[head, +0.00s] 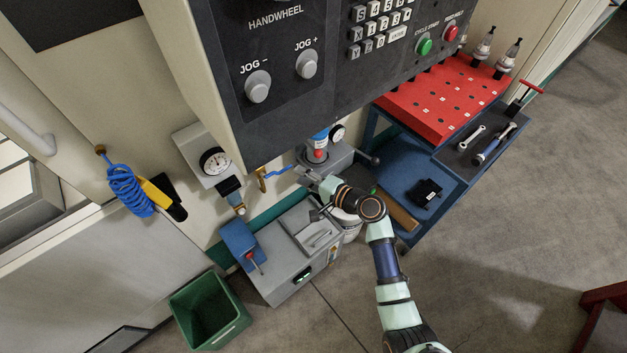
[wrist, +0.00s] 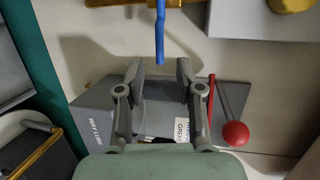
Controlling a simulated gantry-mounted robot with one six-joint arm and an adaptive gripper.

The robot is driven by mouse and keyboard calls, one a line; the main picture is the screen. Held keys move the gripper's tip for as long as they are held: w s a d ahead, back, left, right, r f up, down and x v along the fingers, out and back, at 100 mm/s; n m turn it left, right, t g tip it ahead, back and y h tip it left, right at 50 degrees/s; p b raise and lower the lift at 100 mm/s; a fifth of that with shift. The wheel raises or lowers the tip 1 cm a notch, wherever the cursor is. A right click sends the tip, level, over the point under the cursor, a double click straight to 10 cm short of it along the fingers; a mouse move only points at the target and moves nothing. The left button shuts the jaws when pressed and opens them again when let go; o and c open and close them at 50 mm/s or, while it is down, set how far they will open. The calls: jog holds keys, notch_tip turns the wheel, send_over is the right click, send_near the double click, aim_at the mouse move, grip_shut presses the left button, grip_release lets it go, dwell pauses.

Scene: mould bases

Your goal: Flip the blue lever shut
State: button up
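The blue lever (wrist: 160,32) is a thin, slightly bent bar on a brass valve (wrist: 108,3) at the top of the wrist view. In the head view, the blue lever (head: 280,172) sticks out sideways from the brass valve (head: 262,177) on the pale machine wall. My gripper (wrist: 160,72) is open and empty. Its two fingers stand on either side of the lever's line, with the lever's free end near the gap between the fingertips. I see no contact; the depth between them is unclear. My gripper (head: 314,182) is right of the lever in the head view.
A grey box (wrist: 85,110) marked WAY LUBE lies behind the fingers, with a red ball knob (wrist: 236,134) to their right. The control panel (head: 290,60) overhangs above. A grey tank (head: 285,265) stands below.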

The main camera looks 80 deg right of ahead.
jog(key=v, duration=0.5)
jog(key=shift+r, duration=0.1)
dwell(0.4)
jog(key=w+a+r+n+y+p, duration=0.3)
jog(key=w+a+r+n, duration=0.25)
jog(key=w+a, duration=0.4)
jog(key=w+a+r+n+y+p, duration=0.2)
jog(key=w+a+r+n+y, duration=0.25)
jog(key=w+a+n, duration=0.4)
jog(key=w+a+r+n+p, duration=0.15)
jog(key=a+r+n, duration=0.35)
jog(key=a, duration=0.5)
jog(key=w+a+r+n+y+p, duration=0.1)
jog(key=a+r+n+p, duration=0.1)
jog(key=a+r, duration=0.6)
jog(key=w+a+r+n+p, duration=0.15)
jog(key=a+r+n, duration=0.25)
jog(key=a, duration=0.7)
notch_tip(320, 180, up, 37)
jog(key=d+p, duration=0.1)
jog(key=p, duration=3.7)
jog(key=shift+s+d+r+g, duration=0.15)
jog(key=shift+s+r+g, duration=0.05)
jog(key=shift+g, duration=0.1)
